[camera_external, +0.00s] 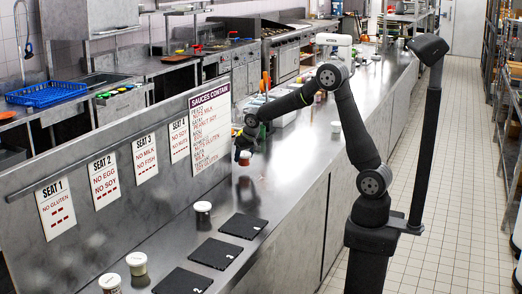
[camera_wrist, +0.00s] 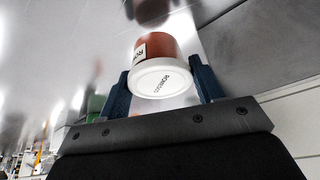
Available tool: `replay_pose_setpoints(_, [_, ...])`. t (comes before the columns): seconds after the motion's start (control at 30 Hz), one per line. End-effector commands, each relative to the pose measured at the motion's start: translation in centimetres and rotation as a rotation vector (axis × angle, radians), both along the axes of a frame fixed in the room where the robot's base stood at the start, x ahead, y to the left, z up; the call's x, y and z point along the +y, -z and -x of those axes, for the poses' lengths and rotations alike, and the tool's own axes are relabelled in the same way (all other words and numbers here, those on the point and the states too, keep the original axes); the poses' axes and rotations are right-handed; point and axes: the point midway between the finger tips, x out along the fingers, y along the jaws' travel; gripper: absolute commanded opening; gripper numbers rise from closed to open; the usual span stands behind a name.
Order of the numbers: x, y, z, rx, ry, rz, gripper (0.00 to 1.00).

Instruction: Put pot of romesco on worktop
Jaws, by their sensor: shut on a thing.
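The pot of romesco (camera_wrist: 172,45) has a red-orange body, a white lid and a label beginning "RO". In the wrist view its lid faces the camera, between the two blue fingers of my gripper (camera_wrist: 163,86). My gripper is shut on it. In the outside view my gripper (camera_external: 243,146) holds the small red pot (camera_external: 245,158) near the menu wall. The pot appears to hang a little above the steel worktop (camera_external: 290,165); the exact gap is hard to tell.
Other lidded pots stand on the worktop: a dark one (camera_external: 203,215), a greenish one (camera_external: 138,266), one at the front left (camera_external: 110,284) and one farther back (camera_external: 336,127). Black slates (camera_external: 243,226) lie along the near part. A sauce sign (camera_external: 210,125) hangs on the partition.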

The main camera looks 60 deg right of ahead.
Motion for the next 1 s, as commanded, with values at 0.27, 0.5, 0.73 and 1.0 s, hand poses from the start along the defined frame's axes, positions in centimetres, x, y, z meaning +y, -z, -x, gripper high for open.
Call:
replay_pose_setpoints(0.27, [9.1, 0.7, 1.9, -0.003, -0.163, -0.004, 0.36])
replay_pose_setpoints(0.5, [16.8, -0.5, 0.6, 0.0, -0.293, -0.004, 0.36])
replay_pose_setpoints(0.73, [24.6, -1.7, 0.4, -0.001, -0.422, -0.004, 0.36])
replay_pose_setpoints(1.0, [34.1, -3.4, 0.8, 0.0, -0.588, -0.004, 0.36])
